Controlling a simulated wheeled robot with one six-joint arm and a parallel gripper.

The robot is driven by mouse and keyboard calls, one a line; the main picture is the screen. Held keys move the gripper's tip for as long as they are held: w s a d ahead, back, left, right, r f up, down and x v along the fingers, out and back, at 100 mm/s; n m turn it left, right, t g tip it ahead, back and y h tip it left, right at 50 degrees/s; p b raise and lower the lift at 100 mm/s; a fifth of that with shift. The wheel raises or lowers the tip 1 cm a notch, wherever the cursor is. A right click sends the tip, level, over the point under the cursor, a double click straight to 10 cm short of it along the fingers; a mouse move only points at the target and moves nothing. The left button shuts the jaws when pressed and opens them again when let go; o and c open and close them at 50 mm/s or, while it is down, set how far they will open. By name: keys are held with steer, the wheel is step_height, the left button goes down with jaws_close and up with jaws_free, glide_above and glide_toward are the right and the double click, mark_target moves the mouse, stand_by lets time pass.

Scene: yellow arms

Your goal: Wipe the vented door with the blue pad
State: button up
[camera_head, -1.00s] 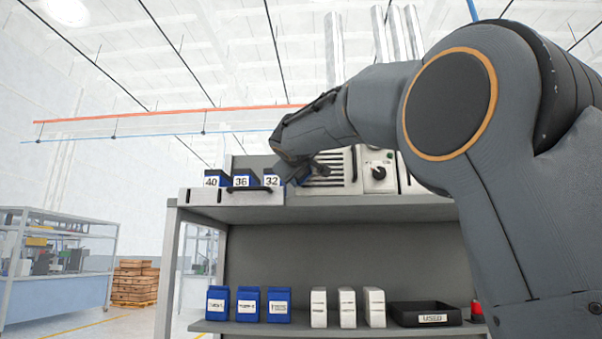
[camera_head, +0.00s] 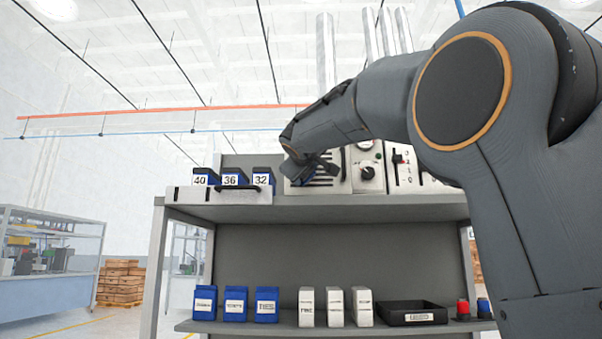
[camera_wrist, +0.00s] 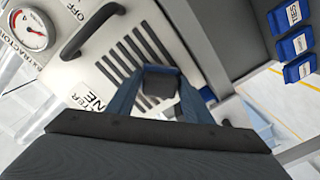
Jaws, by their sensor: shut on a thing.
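The vented door is a pale panel with dark slots, on the upper shelf in the head view (camera_head: 323,181). It fills the middle of the wrist view (camera_wrist: 113,72), with a black bar handle (camera_wrist: 90,31) at upper left. My gripper (camera_head: 312,166) is in front of the door and covers part of it. In the wrist view my gripper (camera_wrist: 160,78) is shut on the pad (camera_wrist: 160,83), whose visible part is a dark block with a bluish edge. The pad overlaps the lower slots; I cannot tell whether it touches the door. Most of its wiping face is hidden.
Blue numbered bins (camera_head: 232,177) stand left of the door. A knob panel (camera_head: 368,173) is on its right. A gauge (camera_wrist: 29,29) is beyond the handle. Blue and white packs and a black tray (camera_head: 412,312) sit on the lower shelf.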

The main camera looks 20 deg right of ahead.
steer(key=shift+s+d, duration=0.2)
steer(key=shift+d, duration=0.5)
steer(key=shift+s+d, duration=0.2)
steer(key=shift+d, duration=0.5)
steer(key=shift+w+a+r+p, duration=0.2)
steer(key=shift+a+r+p, duration=0.05)
steer(key=shift+a+r, duration=0.25)
steer(key=shift+w+a+r+p, duration=0.15)
steer(key=shift+a+r+p, duration=0.05)
steer(key=shift+a+r, duration=0.25)
steer(key=shift+w+a+r, duration=0.8)
steer(key=shift+a+r, duration=0.35)
steer(key=shift+a, duration=1.4)
steer(key=s+d, duration=0.2)
steer(key=d, duration=0.5)
steer(key=shift+s, duration=0.15)
steer(key=shift+f, duration=0.1)
